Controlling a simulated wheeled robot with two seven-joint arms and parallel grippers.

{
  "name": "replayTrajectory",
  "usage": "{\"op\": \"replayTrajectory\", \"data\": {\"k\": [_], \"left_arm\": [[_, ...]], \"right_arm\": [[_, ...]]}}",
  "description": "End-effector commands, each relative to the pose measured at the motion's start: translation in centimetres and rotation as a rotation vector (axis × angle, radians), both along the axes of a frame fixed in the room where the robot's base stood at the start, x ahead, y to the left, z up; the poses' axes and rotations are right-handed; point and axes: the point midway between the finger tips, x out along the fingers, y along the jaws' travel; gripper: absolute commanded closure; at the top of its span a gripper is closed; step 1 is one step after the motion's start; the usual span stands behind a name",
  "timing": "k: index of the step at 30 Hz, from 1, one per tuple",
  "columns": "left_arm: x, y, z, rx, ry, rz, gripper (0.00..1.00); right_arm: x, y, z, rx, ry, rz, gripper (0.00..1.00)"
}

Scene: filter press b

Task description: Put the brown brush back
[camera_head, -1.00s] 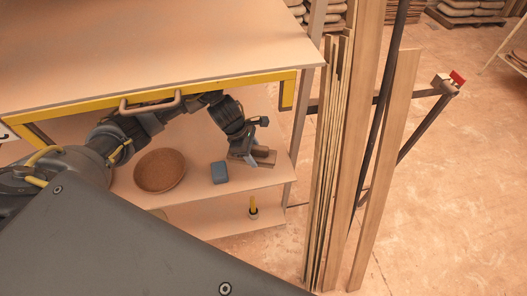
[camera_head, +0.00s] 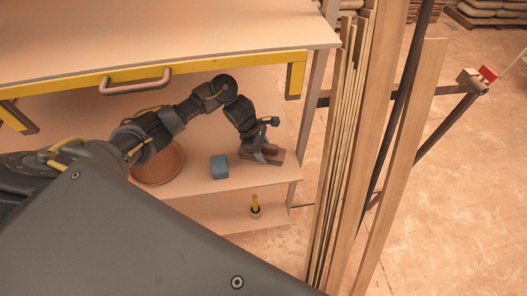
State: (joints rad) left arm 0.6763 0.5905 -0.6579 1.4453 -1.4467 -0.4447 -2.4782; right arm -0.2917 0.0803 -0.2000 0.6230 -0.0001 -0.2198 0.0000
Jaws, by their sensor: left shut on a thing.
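The brown brush (camera_head: 274,157) is at the right end of the middle shelf, under the tabletop. My left gripper (camera_head: 264,155) is shut on it from above. The brush is low over the shelf; I cannot tell whether it touches the board. The gripper hides part of the brush. My left arm reaches in from the left beneath the yellow-edged tabletop. My right gripper is not in view.
On the middle shelf (camera_head: 215,184) are a round brown dish (camera_head: 160,168) and a blue-grey block (camera_head: 219,166), left of the gripper. A yellow-handled thing (camera_head: 255,204) stands on the lower shelf. The yellow rail (camera_head: 200,66) with its handle (camera_head: 136,82) hangs above. Upright planks (camera_head: 345,140) stand to the right.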

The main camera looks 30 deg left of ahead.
Motion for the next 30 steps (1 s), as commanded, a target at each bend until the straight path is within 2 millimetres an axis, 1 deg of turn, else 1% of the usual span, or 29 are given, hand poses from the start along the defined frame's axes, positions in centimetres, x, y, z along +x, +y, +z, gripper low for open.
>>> {"op": "replayTrajectory", "data": {"k": [4,10,11,15,23,25,27,29,30], "left_arm": [[0.1,-0.1,0.1,-0.001,-0.001,-0.001,0.71],[0.1,-0.1,-0.3,-0.001,-0.001,-0.002,0.71],[0.1,-0.1,-0.2,0.000,-0.001,-0.002,0.47],[0.1,-0.1,-0.2,0.000,0.000,-0.002,0.28],[0.1,-0.1,-0.1,0.000,-0.001,-0.002,0.28],[0.1,-0.1,0.1,0.000,0.000,-0.002,0.28],[0.1,0.0,0.5,0.001,-0.002,-0.002,0.28],[0.1,0.4,1.1,0.002,-0.007,-0.005,0.28],[0.1,0.7,1.7,0.003,-0.009,-0.004,0.28]], "right_arm": [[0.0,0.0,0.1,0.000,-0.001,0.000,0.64],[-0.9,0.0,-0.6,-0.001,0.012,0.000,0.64],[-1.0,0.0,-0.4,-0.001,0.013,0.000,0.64],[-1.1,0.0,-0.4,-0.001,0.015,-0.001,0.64],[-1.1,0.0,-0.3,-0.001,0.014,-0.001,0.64],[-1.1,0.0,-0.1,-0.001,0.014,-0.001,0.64],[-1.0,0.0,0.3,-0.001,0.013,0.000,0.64],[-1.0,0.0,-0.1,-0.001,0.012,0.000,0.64],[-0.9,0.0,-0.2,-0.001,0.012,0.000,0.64]]}}
